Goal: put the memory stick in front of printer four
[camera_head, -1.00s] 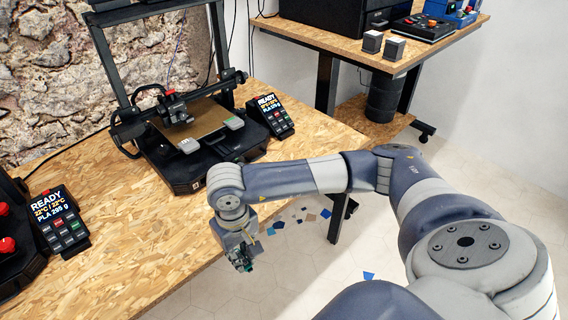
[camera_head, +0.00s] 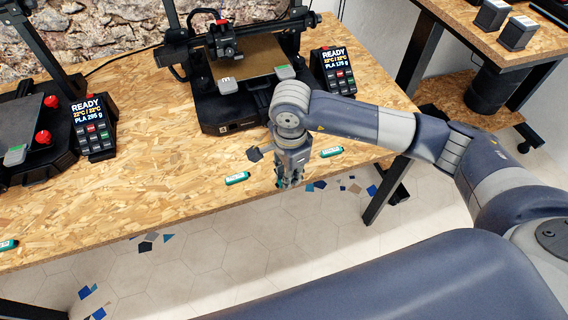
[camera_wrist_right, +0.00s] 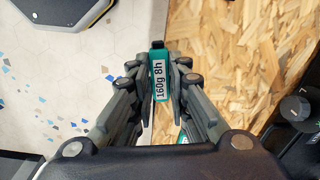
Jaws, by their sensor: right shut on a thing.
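My right gripper (camera_head: 288,184) is shut on a teal memory stick, whose white label reads "160g 8h" in the right wrist view (camera_wrist_right: 158,78). In the head view the gripper points down near the table's front edge, before the printer (camera_head: 232,100) with the tan bed; fingers mostly hide the stick. One teal stick (camera_head: 237,178) lies left of the gripper, another (camera_head: 331,152) right of it, both on the table. I cannot read the printer's number. My left gripper is out of view.
The printer's display (camera_head: 335,70) reads READY. Another printer (camera_head: 30,130) and its display (camera_head: 92,122) stand further left. Another teal stick (camera_head: 8,245) lies at the far left edge. A second table (camera_head: 470,30) holds small boxes at the upper right.

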